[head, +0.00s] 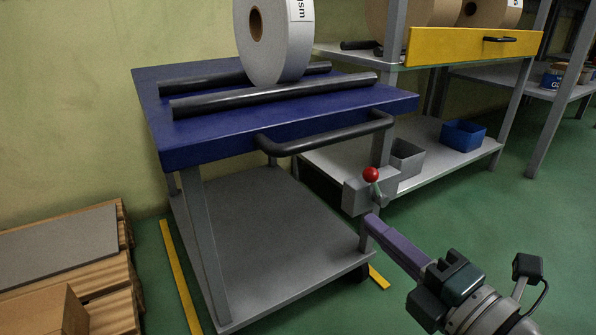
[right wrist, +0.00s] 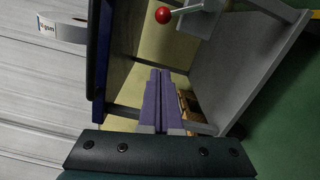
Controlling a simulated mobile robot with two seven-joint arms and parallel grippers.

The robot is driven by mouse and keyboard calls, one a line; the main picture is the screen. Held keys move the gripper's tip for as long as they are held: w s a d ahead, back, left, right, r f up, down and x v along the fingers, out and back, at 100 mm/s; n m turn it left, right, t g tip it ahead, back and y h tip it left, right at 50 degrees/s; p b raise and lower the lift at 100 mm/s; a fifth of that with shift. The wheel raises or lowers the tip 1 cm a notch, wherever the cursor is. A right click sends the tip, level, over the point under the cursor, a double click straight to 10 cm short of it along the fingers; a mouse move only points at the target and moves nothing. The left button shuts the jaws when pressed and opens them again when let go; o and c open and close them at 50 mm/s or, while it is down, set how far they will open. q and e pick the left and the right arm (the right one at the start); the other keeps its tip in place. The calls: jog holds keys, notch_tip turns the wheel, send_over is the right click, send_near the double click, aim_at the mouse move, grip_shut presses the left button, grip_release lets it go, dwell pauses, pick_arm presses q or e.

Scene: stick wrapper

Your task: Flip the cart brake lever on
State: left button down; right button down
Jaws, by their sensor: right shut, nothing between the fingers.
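The cart has a blue top (head: 290,130) and a grey lower shelf (head: 270,235). Its brake lever has a red ball knob (head: 371,174) on a short stem, mounted on a grey box (head: 355,197) by the cart's right front leg. The lever stands nearly upright in the head view. The knob also shows at the top of the right wrist view (right wrist: 163,15). My right gripper (head: 371,221) has purple fingers closed together, empty, just below the box in the head view. In the right wrist view the fingers (right wrist: 160,74) are apart from the knob. My left gripper is not in view.
A large white roll (head: 290,45) rests on two dark bars on the cart top. A black handle (head: 325,139) juts from the cart's front edge. A shelf rack with a yellow beam (head: 470,48) stands behind right. Wooden pallets (head: 110,275) lie at left. Green floor is clear at right.

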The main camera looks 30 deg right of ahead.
aim_at(375, 187)
jog(key=w+d+b, duration=0.2)
jog(key=w+d, duration=0.1)
jog(key=w, duration=0.3)
jog(key=shift+w+d+r+b, duration=0.3)
jog(key=shift+w+d+r, duration=0.1)
jog(key=shift+r, duration=0.05)
jog(key=shift+a, duration=0.1)
jog(key=shift+r, duration=0.1)
jog(key=shift+d+r+m+p, duration=0.1)
jog(key=shift+d+m+p, duration=0.1)
jog(key=shift+m+p, duration=0.2)
